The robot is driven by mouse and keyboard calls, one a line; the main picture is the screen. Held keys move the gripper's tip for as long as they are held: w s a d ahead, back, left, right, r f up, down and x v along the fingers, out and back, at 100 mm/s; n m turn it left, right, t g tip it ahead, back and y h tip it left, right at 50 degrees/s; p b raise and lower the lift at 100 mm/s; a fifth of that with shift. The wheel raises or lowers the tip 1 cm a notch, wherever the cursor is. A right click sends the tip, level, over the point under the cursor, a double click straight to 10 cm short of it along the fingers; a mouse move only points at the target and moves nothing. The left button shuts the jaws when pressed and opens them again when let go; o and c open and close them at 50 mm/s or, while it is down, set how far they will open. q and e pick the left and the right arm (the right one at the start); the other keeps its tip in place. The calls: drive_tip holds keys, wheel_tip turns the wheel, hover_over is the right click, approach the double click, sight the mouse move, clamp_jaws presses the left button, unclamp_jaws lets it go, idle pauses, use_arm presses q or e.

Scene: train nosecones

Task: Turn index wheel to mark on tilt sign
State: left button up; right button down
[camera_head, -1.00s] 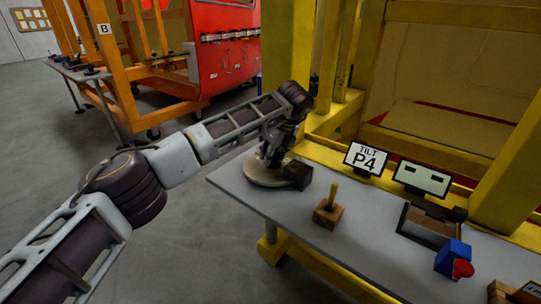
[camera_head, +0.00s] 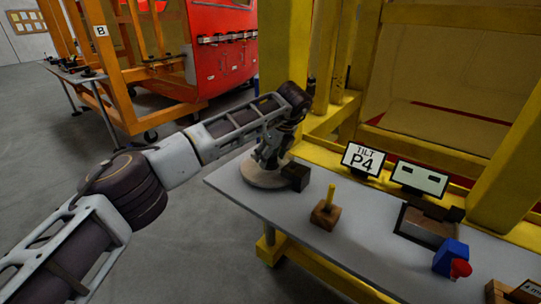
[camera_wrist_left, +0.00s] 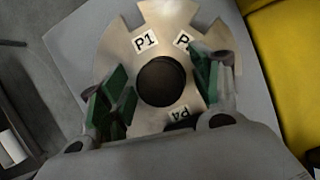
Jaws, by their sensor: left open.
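The index wheel (camera_head: 262,176) is a pale metal disc at the far left end of the grey table, partly hidden by my gripper. In the left wrist view the wheel (camera_wrist_left: 150,40) shows notches, a dark round hub (camera_wrist_left: 161,81) and labels P1, P4 and one partly covered. P1 is at the upper left, P4 at the bottom. My left gripper (camera_head: 268,160) points down over the wheel. Its green-padded fingers (camera_wrist_left: 163,88) are open on either side of the hub, apart from it. The tilt sign (camera_head: 363,159) reads "TILT P4". My right gripper is not in view.
A dark block (camera_head: 295,176) stands beside the wheel. A wooden block with a yellow peg (camera_head: 326,211), a second sign (camera_head: 419,178), a box (camera_head: 428,225) and a blue-and-red part (camera_head: 452,258) are on the table (camera_head: 370,245). Yellow frame posts (camera_head: 285,60) rise behind.

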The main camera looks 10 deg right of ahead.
use_arm(q)
drive_tip(key=v, duration=1.2)
idle(0.3)
idle(0.3)
